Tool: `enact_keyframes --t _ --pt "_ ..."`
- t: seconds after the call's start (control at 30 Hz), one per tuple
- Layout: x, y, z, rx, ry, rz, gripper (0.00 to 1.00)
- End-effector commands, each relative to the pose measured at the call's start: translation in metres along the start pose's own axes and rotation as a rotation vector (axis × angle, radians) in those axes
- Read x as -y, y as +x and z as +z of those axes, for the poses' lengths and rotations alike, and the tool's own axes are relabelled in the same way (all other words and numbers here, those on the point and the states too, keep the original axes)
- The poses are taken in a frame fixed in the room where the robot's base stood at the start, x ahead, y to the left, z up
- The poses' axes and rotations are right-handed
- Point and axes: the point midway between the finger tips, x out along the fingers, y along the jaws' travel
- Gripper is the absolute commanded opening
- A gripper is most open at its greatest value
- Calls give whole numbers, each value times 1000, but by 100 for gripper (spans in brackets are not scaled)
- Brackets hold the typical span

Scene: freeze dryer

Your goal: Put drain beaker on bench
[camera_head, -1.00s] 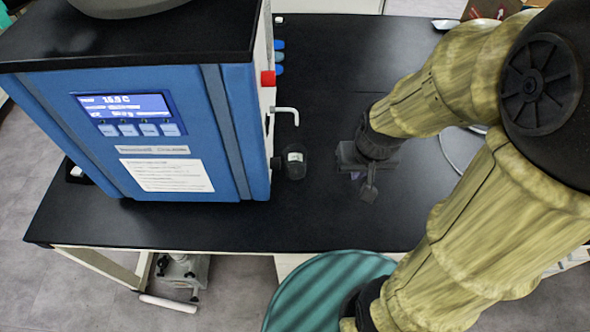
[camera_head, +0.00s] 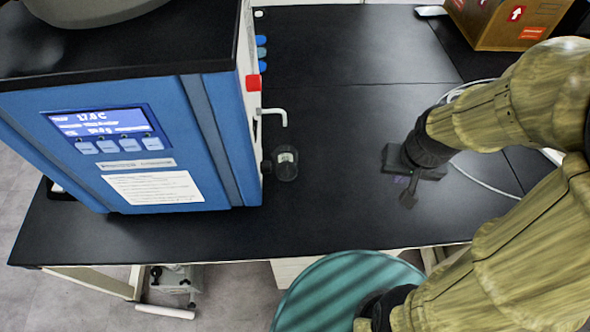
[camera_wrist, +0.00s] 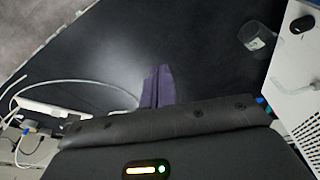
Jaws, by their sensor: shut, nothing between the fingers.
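The drain beaker (camera_head: 285,165) is a small clear vessel with a pale label. It stands on the black bench (camera_head: 330,205) just right of the blue freeze dryer (camera_head: 140,150), near the white bent drain tube (camera_head: 272,115). In the wrist view the beaker (camera_wrist: 256,37) is at the upper right, close to the machine's white side panel. My gripper (camera_head: 408,200) is to the right of the beaker, over the bench and well apart from it. In the wrist view its purple fingers (camera_wrist: 157,86) are together with nothing between them.
A cardboard box (camera_head: 510,22) stands at the back right of the bench. A white cable (camera_head: 485,183) loops behind my arm. A red knob (camera_head: 253,82) and blue fittings (camera_head: 262,53) are on the dryer's side. The bench between beaker and gripper is clear.

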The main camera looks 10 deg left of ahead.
Motion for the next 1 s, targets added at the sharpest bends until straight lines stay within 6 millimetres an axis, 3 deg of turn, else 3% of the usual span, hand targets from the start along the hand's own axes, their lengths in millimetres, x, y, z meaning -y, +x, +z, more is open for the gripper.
enact_keyframes --t 0.37,0.53,0.67,0.83,1.0 --pt "2 1 -1 2 -3 -2 0" --pt "22 9 -12 28 -21 -22 0" --pt "55 23 -25 69 -46 -43 0" --pt "112 45 -36 129 -86 -57 0" --pt "173 68 -35 182 -134 -52 0"
